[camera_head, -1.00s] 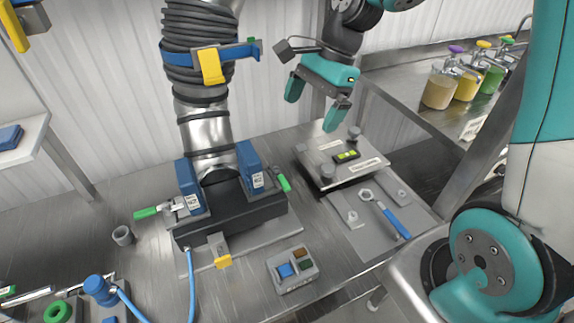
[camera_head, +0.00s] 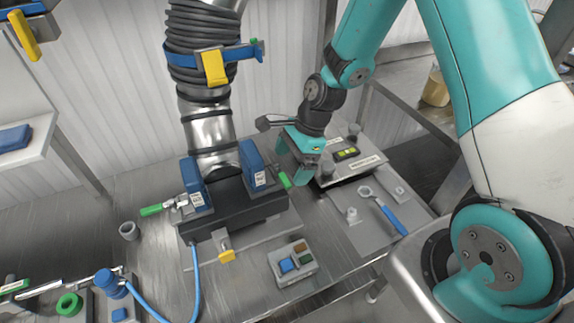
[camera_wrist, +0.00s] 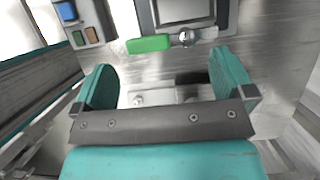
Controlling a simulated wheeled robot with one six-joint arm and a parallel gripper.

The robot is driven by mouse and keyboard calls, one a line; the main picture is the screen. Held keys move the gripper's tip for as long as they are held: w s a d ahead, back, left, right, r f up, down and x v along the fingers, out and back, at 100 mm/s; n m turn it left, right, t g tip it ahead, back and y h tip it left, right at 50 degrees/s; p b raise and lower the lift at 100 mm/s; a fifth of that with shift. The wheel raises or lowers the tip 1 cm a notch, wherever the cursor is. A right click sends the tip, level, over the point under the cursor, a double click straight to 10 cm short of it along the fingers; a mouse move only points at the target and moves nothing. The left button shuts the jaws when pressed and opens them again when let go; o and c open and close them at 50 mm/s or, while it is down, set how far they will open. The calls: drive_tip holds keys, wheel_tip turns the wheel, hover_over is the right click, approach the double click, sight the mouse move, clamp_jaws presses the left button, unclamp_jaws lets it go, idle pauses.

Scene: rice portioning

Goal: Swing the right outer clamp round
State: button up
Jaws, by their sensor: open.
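The right outer clamp shows its green handle (camera_head: 285,179) at the right end of the black base block, by the right blue block. In the wrist view the green handle (camera_wrist: 148,44) lies crosswise beyond my fingertips, with a round metal pivot at its right end. My gripper (camera_head: 296,172) is just right of and above the handle. In the wrist view my gripper (camera_wrist: 165,72) is open, its two teal fingers wide apart with nothing between them. The handle appears ahead of the gap, apart from both fingers. The left clamp's green handle (camera_head: 151,210) points left.
A black base block (camera_head: 235,222) carries two blue blocks and a ribbed hose above. A plate with grey knobs (camera_head: 366,163) stands right of my gripper. A blue-handled wrench (camera_head: 388,216) and a button box (camera_head: 291,263) lie nearer. Bare metal lies between them.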

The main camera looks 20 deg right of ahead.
sight(280, 174)
drive_tip(key=shift+x, duration=1.25)
